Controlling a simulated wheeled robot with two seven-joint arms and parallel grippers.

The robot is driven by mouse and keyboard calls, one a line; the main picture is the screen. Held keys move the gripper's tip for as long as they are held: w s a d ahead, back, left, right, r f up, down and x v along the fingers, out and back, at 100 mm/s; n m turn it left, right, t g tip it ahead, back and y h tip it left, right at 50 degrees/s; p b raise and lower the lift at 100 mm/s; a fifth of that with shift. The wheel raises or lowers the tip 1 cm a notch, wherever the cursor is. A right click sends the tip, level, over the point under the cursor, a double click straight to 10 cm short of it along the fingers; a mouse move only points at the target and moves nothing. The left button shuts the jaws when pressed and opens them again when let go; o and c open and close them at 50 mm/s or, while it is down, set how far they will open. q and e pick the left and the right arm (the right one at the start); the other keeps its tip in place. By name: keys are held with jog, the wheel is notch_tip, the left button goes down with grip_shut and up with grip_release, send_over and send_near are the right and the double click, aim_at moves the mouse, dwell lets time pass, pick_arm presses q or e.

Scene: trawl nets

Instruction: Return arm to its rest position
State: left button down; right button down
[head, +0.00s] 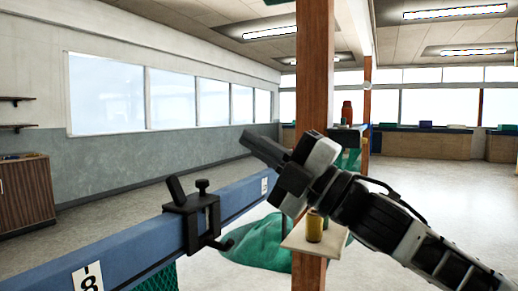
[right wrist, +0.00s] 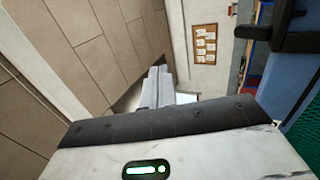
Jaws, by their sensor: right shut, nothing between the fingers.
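My right gripper (head: 262,148) is raised in the middle of the head view, in front of the wooden post. Its arm comes in from the lower right. Its fingers point to the upper left, shut and empty, and touch nothing that I can see. In the right wrist view the shut fingers (right wrist: 156,86) show beyond the dark edge of the gripper body. My left gripper is not in view.
A blue beam (head: 140,246) with a black clamp (head: 196,212) and green netting lies below left of the gripper. A wooden post (head: 314,60) stands close behind it. Open floor lies at right.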

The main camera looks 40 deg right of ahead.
dwell(0.6)
jog(key=w+d+f+m+h, duration=0.2)
jog(key=f+m, duration=0.1)
jog(key=f, duration=0.3)
jog(key=w+d+f+m+g+h, duration=0.1)
jog(key=f+m+h, duration=0.15)
jog(key=f, duration=0.35)
jog(key=w+d+f+m+h, duration=0.2)
jog(key=f+m, duration=0.2)
jog(key=f, duration=0.2)
notch_tip(320, 180, down, 19)
jog(key=s+a+m+g+h, duration=0.2)
jog(key=a+m+g, duration=0.1)
jog(key=m+g, duration=0.15)
jog(key=s+a+f+m+g, duration=0.2)
jog(key=s+a+f+m, duration=0.1)
jog(key=s+a+f, duration=0.4)
jog(key=s+a+f+m+g+y, duration=0.1)
jog(key=s+a+f+m+g, duration=0.2)
jog(key=s+a+f, duration=0.3)
notch_tip(320, 180, down, 7)
jog(key=a, duration=0.3)
jog(key=shift+s+m, duration=0.3)
jog(key=shift+s, duration=0.05)
